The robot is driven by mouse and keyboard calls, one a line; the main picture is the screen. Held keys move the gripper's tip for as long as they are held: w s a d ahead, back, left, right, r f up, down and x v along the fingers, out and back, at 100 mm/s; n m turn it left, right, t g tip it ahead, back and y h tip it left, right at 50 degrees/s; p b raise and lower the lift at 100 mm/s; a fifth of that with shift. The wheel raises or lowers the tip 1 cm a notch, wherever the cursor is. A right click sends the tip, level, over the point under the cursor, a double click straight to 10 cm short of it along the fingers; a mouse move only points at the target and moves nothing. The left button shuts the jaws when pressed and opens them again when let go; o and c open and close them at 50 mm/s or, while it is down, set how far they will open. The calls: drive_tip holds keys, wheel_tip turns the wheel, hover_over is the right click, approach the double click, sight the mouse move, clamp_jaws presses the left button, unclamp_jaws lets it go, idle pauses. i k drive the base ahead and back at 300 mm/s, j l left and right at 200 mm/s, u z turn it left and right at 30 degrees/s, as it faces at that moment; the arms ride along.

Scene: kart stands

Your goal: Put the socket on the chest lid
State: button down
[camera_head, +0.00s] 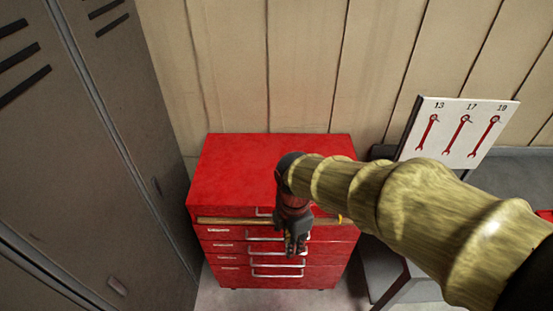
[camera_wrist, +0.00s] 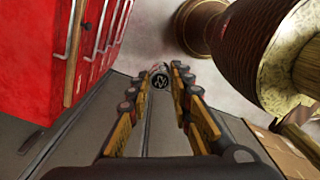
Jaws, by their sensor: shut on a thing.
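The red tool chest stands against the wall in the head view, with its flat closed-looking lid (camera_head: 255,168) on top. The lid's visible surface is bare. My gripper (camera_head: 296,248) hangs in front of the chest's drawers, below the lid's front edge. In the wrist view my gripper (camera_wrist: 161,76) is shut on the socket (camera_wrist: 159,80), a small round metal piece held at the fingertips with its end ring showing. The socket cannot be made out clearly in the head view. The chest's drawer front (camera_wrist: 75,45) is at the left of the wrist view.
A tall grey locker (camera_head: 95,150) stands close on the left. At the right, a white board with red wrenches (camera_head: 458,132) stands on a grey surface. A wooden-coloured strip (camera_head: 240,220) runs below the lid. Drawer handles (camera_head: 277,265) stick out of the chest front.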

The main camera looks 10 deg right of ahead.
sight(244, 181)
drive_tip(key=i, duration=1.1)
